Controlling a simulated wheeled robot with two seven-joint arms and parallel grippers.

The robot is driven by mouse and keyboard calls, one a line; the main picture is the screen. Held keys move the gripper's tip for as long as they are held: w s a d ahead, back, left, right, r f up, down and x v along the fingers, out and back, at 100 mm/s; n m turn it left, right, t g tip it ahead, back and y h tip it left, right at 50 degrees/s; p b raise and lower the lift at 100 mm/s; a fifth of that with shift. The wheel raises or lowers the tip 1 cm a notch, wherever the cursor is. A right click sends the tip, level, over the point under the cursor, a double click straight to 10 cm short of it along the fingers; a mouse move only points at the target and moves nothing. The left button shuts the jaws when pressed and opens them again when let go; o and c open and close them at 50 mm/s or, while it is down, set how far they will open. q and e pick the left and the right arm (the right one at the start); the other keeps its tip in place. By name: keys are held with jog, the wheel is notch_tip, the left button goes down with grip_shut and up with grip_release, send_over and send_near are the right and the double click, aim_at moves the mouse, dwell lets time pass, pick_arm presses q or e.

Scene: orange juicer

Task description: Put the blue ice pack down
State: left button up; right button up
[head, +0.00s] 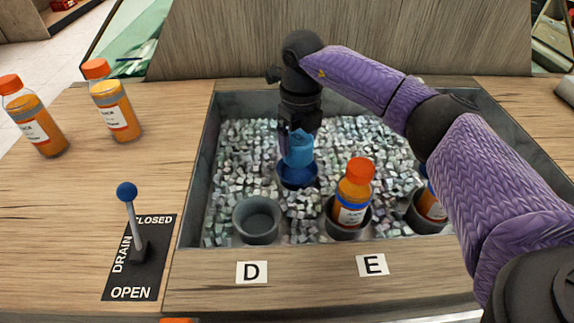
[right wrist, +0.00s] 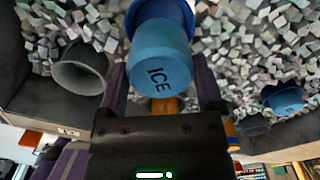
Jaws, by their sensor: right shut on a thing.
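The blue ice pack (head: 298,150) is held upright by my right gripper (head: 298,128) over the ice bin, toward its back. In the right wrist view the pack (right wrist: 160,65), marked ICE, sits between the two fingers of the gripper (right wrist: 163,88). A wider dark blue part (head: 297,176) shows at its lower end; I cannot tell whether this belongs to the pack or whether it touches the ice. A second blue thing (right wrist: 284,98) shows at the right of the wrist view. My left gripper is out of view.
An empty grey cup (head: 257,222) stands behind label D. An orange-capped bottle (head: 353,195) stands in the cup behind E, another bottle (head: 432,208) farther right. Two bottles (head: 114,105) (head: 35,120) and a blue-knobbed drain lever (head: 130,205) are on the left counter. The bin has grey walls.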

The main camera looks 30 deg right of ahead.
aim_at(298, 157)
notch_tip(298, 157, down, 5)
jog(key=shift+f+b, duration=0.2)
jog(key=shift+b, duration=1)
jog(key=shift+r, duration=0.3)
jog(key=shift+f, duration=0.3)
jog(key=o, duration=1.1)
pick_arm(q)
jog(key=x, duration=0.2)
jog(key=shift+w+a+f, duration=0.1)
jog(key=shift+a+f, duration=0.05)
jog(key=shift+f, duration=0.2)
pick_arm(e)
jog(key=shift+r, duration=0.1)
notch_tip(298, 157, up, 12)
jog(key=p, duration=0.7)
jog(key=shift+r, duration=0.25)
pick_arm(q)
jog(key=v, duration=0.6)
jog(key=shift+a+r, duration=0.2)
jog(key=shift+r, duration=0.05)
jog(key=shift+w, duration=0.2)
